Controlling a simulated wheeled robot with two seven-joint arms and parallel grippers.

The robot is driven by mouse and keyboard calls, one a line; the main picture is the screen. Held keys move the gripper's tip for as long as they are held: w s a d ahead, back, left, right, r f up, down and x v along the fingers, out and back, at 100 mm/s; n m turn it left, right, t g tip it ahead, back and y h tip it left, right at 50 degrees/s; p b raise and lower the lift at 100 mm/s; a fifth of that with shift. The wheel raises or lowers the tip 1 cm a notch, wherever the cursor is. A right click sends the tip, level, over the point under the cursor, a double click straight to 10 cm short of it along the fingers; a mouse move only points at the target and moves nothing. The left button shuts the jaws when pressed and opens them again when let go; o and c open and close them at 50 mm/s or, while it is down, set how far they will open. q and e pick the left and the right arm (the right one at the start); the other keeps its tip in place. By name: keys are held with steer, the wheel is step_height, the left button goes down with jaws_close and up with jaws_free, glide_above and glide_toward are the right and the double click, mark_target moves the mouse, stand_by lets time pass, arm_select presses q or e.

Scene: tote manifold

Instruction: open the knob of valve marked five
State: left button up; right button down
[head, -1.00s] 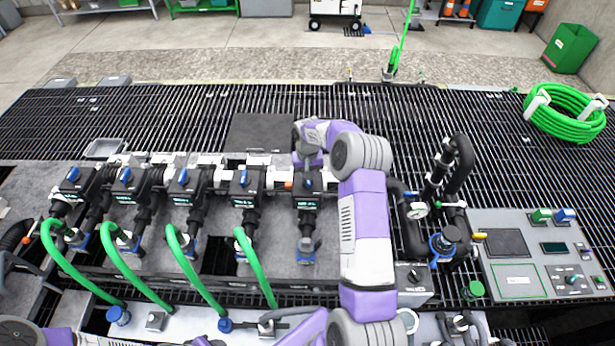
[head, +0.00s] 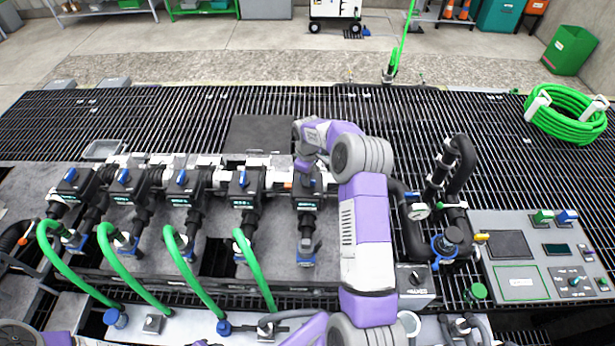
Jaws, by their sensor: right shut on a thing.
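The valve row runs across the manifold, with black valve bodies side by side. The rightmost valve, fifth from the left (head: 308,204), has a dark body with a small green label and no green hose on its outlet. My right gripper (head: 306,178) points down onto the top of this valve, shut on its knob. The fingers and wrist hide the knob, so its angle cannot be read. The other valves, such as the fourth valve (head: 245,190), show blue knobs on top. My left gripper is out of the picture; only part of my left arm shows at the lower left.
Green hoses (head: 262,270) arch from the other valves to the front edge. Black piping with a gauge (head: 418,211) stands right of my right arm. A control panel (head: 515,283) lies farther right. The grating behind the valves is mostly clear.

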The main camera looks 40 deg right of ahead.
steer(key=n, duration=0.5)
stand_by(0.8)
steer(key=c, duration=1.1)
jaws_free()
step_height(320, 180, up, 8)
steer(key=shift+f, duration=0.2)
